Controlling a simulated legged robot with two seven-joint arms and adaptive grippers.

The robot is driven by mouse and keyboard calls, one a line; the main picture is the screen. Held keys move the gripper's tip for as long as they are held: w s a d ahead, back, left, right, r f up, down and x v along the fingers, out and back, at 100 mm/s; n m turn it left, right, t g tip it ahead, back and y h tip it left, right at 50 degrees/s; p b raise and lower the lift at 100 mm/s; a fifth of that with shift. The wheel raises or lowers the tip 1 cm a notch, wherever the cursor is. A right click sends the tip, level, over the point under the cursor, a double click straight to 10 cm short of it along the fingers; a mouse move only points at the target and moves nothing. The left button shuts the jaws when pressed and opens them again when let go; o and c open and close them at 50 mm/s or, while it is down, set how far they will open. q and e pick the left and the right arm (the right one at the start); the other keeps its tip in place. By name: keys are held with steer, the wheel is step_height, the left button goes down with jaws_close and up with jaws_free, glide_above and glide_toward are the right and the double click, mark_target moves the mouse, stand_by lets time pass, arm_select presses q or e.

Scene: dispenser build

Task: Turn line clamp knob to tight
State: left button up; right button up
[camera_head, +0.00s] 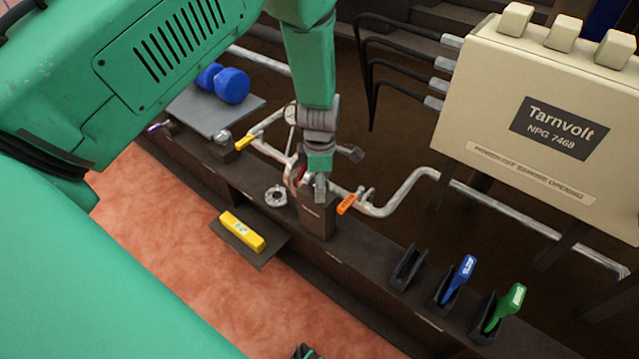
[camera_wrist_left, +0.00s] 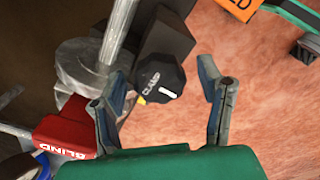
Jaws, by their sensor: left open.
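The black clamp knob (camera_wrist_left: 160,78) has the word CLAMP and a white pointer mark on its face. It is in the left wrist view, on a dark block (camera_wrist_left: 168,32). In the head view the knob cannot be made out at my left gripper (camera_head: 319,188), which is over the dark post (camera_head: 318,217) on the bench. In the left wrist view my left gripper (camera_wrist_left: 164,92) is open, with one finger on each side of the knob's picture and nothing held. I cannot tell whether the fingers touch it. A small dark tip (camera_head: 305,352) at the bottom edge may be my right gripper.
A red BLIND tag (camera_wrist_left: 66,132) and a metal pipe (camera_wrist_left: 121,28) are close by. Orange (camera_head: 347,204) and yellow (camera_head: 246,142) handles sit along the piping. Blue (camera_head: 460,276) and green (camera_head: 507,305) handles stand right. A yellow block (camera_head: 241,231) lies on a front shelf.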

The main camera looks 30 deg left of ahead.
arm_select(q)
steer(key=shift+c, duration=0.4)
steer(key=c, duration=1.1)
steer(key=shift+o, duration=0.2)
steer(key=shift+a, duration=0.2)
